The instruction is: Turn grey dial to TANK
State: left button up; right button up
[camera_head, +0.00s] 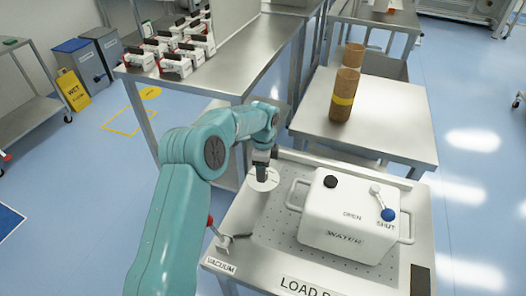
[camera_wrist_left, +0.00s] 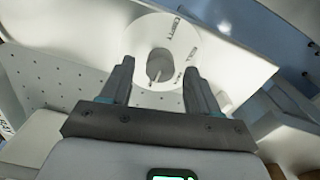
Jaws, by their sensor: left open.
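The grey dial (camera_wrist_left: 160,64) sits at the middle of a round white plate (camera_wrist_left: 203,52) with small dark labels at its rim, too blurred to read surely. A pointer on the dial points toward the bottom of the left wrist view. In the head view the white plate (camera_head: 263,179) lies on the perforated bench top, left of the white box. My left gripper (camera_head: 262,172) is above the plate, pointing down, and hides the dial there. In the left wrist view my left gripper (camera_wrist_left: 158,72) is open, its fingers on either side of the dial, apparently without touching it.
A white WATER box (camera_head: 345,220) with a blue-knobbed OPEN/SHUT lever (camera_head: 386,212) stands right of the plate. A red-tipped VACUUM lever (camera_head: 212,224) is at the bench's left edge. Brown cylinders (camera_head: 345,92) stand on a table behind.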

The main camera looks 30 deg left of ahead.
pick_arm(q)
notch_tip(320, 180, up, 15)
jog(key=p, duration=0.1)
jog(key=shift+f, duration=0.2)
dwell(0.3)
